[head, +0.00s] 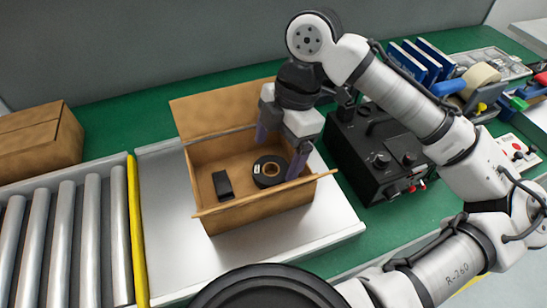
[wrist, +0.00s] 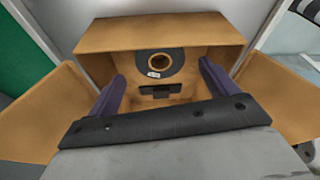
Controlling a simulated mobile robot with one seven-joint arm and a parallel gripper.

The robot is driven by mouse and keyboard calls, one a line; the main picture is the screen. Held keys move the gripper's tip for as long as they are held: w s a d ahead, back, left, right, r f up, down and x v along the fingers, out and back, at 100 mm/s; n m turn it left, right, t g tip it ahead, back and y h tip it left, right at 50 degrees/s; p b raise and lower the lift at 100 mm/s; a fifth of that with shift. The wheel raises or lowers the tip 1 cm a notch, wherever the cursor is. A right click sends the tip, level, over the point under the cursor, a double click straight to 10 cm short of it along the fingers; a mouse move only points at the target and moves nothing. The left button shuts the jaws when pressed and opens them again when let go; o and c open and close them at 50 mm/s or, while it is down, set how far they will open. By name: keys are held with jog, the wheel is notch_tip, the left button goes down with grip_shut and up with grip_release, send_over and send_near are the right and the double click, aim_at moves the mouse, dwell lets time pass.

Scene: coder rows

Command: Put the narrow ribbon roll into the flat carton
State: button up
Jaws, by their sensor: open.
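The ribbon roll (head: 268,176), a black disc with a tan core and a small white label, lies inside the open brown carton (head: 240,207), towards its right side. A small dark block (head: 222,185) lies to its left in the carton. My gripper (head: 281,150) is open and empty, pointing down into the carton with its purple fingers apart. In the wrist view the ribbon roll (wrist: 159,64) shows beyond and between the fingertips (wrist: 161,72), and the dark block (wrist: 158,89) shows below it. I see no finger contact with the roll.
The carton stands with flaps open on a pale metal plate (head: 160,235). A roller conveyor (head: 65,235) with a yellow edge (head: 138,235) and a closed carton (head: 38,140) are at left. A black device (head: 375,155), blue binders (head: 425,62) and a tape dispenser (head: 478,85) stand at right.

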jog(key=v, duration=0.8)
jog(key=shift+r, duration=0.2)
jog(key=shift+d, duration=0.1)
